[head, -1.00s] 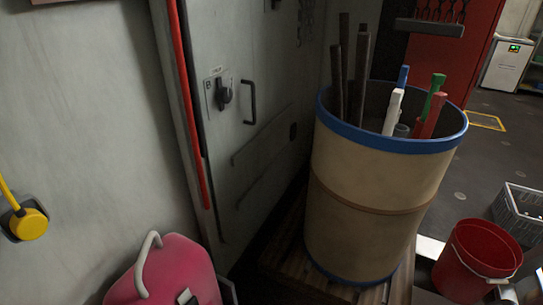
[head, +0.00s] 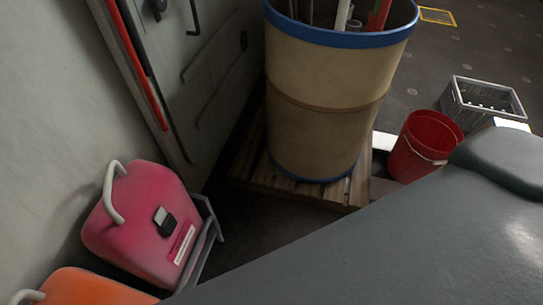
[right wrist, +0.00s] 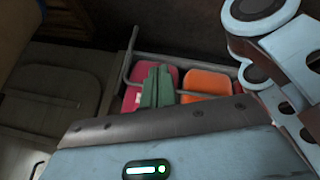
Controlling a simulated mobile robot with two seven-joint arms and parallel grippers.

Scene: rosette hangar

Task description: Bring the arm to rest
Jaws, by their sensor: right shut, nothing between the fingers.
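My right gripper (right wrist: 157,87) shows in the right wrist view as two green fingers side by side. It is shut and empty, in front of a pink case and an orange case as seen from the wrist. In the head view a large grey part of my own body fills the lower right, and neither gripper shows. My left gripper is in no frame.
A pink case (head: 146,222) and an orange case (head: 85,289) stand by the wall on a grey rack (head: 209,235). A tall beige drum (head: 322,120) stands on a wooden pallet (head: 250,160). A red bucket (head: 424,148) and a grey crate (head: 483,100) are at right.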

